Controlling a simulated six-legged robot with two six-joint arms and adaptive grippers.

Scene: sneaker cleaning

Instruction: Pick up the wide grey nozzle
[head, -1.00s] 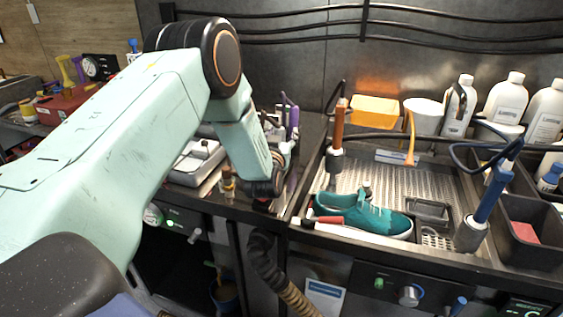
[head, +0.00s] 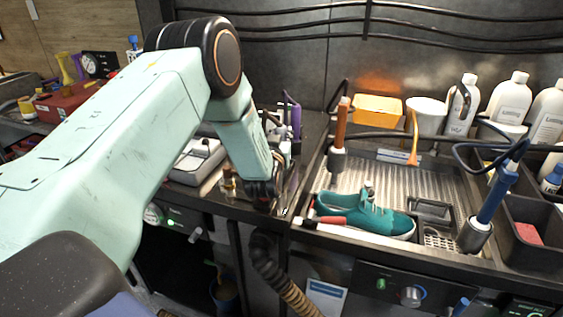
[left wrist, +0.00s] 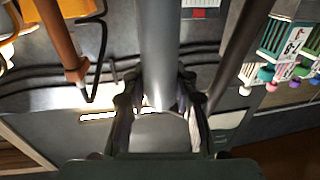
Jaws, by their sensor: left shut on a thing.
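In the left wrist view, a wide grey nozzle (left wrist: 160,45), a smooth cylinder, runs from the top edge down between the fingers of my left gripper (left wrist: 160,106). The fingers are shut on it, one on each side. In the head view, my left gripper (head: 262,192) points down at the front edge of the counter, left of the sink. The arm hides most of it there, and I cannot make out the nozzle in that view. My right gripper is not in view.
A teal sneaker (head: 362,214) lies at the front of the metal sink (head: 345,180), right of my left gripper. An upright orange-handled tool (head: 340,125) and a blue-handled tool (head: 495,195) stand by the sink. A ribbed hose (head: 263,258) hangs below the gripper. White bottles (head: 507,100) stand behind.

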